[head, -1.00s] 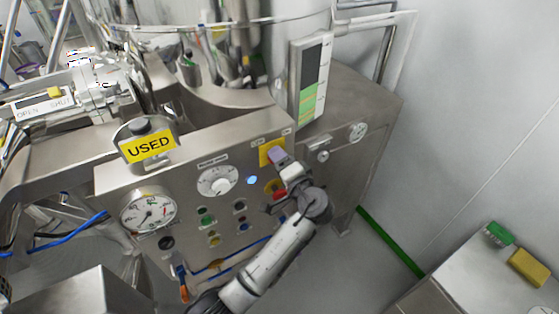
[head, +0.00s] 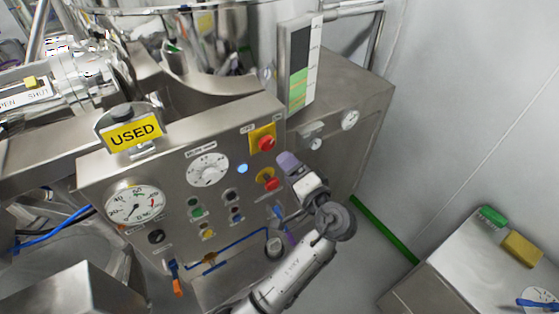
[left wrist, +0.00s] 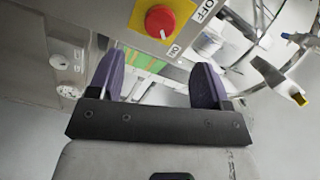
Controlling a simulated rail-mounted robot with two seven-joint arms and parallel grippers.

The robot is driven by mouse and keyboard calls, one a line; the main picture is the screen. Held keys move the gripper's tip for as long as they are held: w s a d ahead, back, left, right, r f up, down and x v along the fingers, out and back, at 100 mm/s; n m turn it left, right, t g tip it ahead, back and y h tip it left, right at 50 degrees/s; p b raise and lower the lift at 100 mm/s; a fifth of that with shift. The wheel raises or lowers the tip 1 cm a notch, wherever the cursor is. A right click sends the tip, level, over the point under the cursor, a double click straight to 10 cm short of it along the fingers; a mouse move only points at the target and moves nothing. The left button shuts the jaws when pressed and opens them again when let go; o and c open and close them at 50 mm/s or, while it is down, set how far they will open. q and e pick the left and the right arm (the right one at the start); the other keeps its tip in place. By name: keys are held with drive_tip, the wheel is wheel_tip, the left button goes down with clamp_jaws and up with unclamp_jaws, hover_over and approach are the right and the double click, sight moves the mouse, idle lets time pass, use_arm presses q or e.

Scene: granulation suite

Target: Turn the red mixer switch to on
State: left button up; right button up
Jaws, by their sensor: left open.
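The red mixer switch (head: 266,143) is a round knob on a yellow plate, high on the right of the steel control panel. In the left wrist view the red switch (left wrist: 160,20) is at the top, beyond the fingertips, with OFF and ON labels beside its plate. A small pale mark on the knob lies on the side towards ON, but I cannot read its setting surely. My left gripper (head: 287,163) is open and empty, apart from the switch, below and right of it. Its purple fingers (left wrist: 159,64) stand wide apart. My right gripper is not in view.
A second red button (head: 270,184) on yellow sits just below the switch. A dial (head: 208,170), a pressure gauge (head: 135,206) and several small buttons share the panel (head: 170,185). A yellow USED sign (head: 134,132) stands on top.

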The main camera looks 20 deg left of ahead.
use_arm(q)
drive_tip(key=v, duration=0.3)
drive_tip(key=shift+s+d, duration=0.1)
idle(0.3)
